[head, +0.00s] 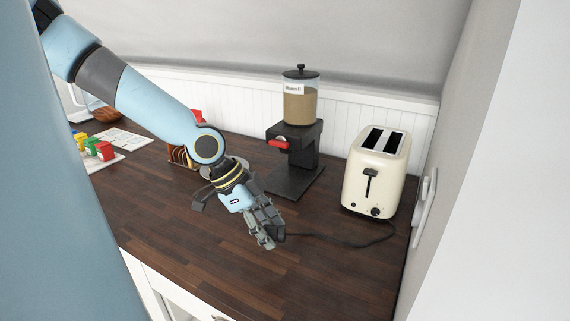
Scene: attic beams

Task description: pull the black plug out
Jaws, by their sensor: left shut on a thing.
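My left gripper (267,236) is shut on the black plug (280,233), low over the middle of the wooden worktop. Only a small dark part of the plug shows beside the fingers; the rest is hidden. A black cord (340,240) runs right from the plug along the worktop and curves up towards the cream toaster (376,172). The plug is well apart from the white fitting (425,207) on the right-hand wall. I cannot tell whether this fitting is a socket. My right gripper is not in view.
A black dispenser with a clear jar (299,100) stands behind the gripper. A toast rack (182,157) is partly hidden by my arm. Small coloured boxes (91,146) stand at the left. The front of the wooden worktop (200,240) is clear.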

